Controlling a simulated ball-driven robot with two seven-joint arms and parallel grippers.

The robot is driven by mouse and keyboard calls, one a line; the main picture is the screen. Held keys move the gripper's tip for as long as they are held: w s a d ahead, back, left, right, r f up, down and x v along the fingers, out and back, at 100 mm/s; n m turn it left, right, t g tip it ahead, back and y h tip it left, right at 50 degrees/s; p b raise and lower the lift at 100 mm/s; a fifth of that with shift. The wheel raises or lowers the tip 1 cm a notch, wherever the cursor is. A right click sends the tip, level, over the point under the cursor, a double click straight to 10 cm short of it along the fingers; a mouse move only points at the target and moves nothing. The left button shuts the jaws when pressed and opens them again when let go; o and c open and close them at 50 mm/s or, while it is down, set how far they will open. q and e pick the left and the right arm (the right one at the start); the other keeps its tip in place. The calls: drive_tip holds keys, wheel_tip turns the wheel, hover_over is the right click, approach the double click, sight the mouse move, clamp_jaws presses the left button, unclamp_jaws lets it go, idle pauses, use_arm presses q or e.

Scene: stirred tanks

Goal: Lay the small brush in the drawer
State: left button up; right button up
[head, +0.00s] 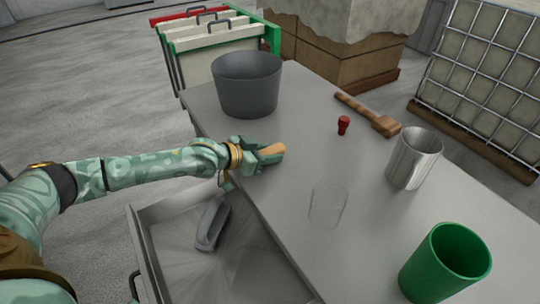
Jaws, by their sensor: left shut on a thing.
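My left gripper (265,156) reaches in from the left and is above the near left edge of the table, beside the open drawer. It is shut on a small tan, wooden-looking piece (272,149), which I take for the small brush; the fingers hide most of it, and no bristles show. The open metal drawer (168,212) juts out below the table's left side. A grey, long, blocky object (212,224) lies inside it, and the rest of its floor is bare. My right gripper is out of view.
On the table (300,240) stand a dark grey bucket (247,88), a clear glass (328,207), a metal cup (414,158) and a green cup (445,265). A red stopper-like piece (343,125) and a wooden mallet-like tool (370,115) are farther back.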

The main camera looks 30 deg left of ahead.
use_arm(q)
drive_tip(key=shift+r, duration=0.1)
drive_tip(key=shift+f, duration=0.2)
drive_tip(key=o, duration=1)
drive_tip(key=shift+c, duration=0.2)
